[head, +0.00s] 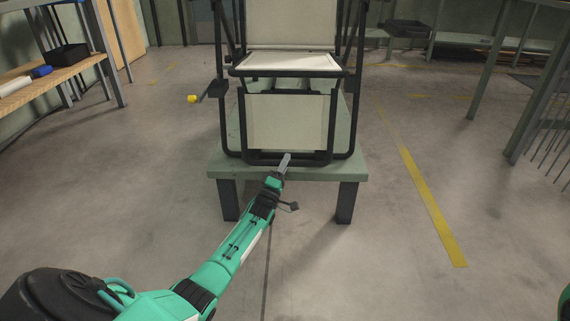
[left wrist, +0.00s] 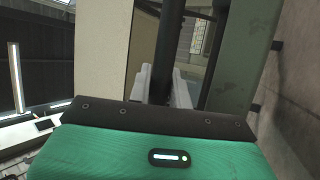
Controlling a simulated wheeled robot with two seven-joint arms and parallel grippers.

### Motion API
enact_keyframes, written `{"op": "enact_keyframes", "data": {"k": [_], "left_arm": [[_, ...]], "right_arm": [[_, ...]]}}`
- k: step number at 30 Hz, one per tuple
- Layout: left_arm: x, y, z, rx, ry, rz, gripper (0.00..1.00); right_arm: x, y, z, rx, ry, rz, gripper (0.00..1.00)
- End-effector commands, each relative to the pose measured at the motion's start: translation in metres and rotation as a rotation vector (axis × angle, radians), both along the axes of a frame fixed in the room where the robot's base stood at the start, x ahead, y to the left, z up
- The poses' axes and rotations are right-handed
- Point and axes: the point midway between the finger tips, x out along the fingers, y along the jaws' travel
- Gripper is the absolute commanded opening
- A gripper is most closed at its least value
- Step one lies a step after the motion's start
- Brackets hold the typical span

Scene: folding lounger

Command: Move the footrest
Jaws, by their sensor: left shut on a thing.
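The folding lounger stands on a low green platform (head: 290,172), with its pale seat (head: 287,61) facing me. Its footrest (head: 287,121), a cream panel in a black tube frame, hangs down below the front of the seat. My left gripper (head: 285,161) reaches up from below to the frame's bottom bar. In the left wrist view the left gripper's pale fingers (left wrist: 163,85) are shut around a dark tube (left wrist: 171,45) of the footrest frame, with the cream panel (left wrist: 104,50) beside it. My right gripper is not in view.
A wooden shelf (head: 50,75) with a black bin (head: 69,55) stands at the left. Metal rack posts (head: 540,85) stand at the right. A yellow knob (head: 192,99) sticks out left of the lounger. The floor around the platform is clear, with a yellow line (head: 428,200) at the right.

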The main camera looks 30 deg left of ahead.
Motion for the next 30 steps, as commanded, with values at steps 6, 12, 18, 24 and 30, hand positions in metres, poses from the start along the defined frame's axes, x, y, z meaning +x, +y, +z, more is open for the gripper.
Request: {"op": "enact_keyframes", "data": {"k": [6,12,18,24,30], "left_arm": [[0.0015,0.0009,-0.0013,0.000,0.002,0.000,0.00],[0.0016,0.0009,-0.0009,0.000,0.001,0.000,0.00],[0.0016,0.0007,-0.0006,0.000,0.001,0.000,0.29],[0.0015,0.0006,-0.0005,0.000,0.000,0.000,0.41],[-0.0007,0.0003,-0.0014,0.000,0.000,-0.001,0.41]], "right_arm": [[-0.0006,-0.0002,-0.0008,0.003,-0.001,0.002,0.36],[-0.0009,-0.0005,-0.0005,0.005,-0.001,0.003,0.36],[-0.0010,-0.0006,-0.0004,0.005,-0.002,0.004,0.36],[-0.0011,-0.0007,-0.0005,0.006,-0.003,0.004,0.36],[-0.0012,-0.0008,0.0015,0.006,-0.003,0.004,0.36]]}}
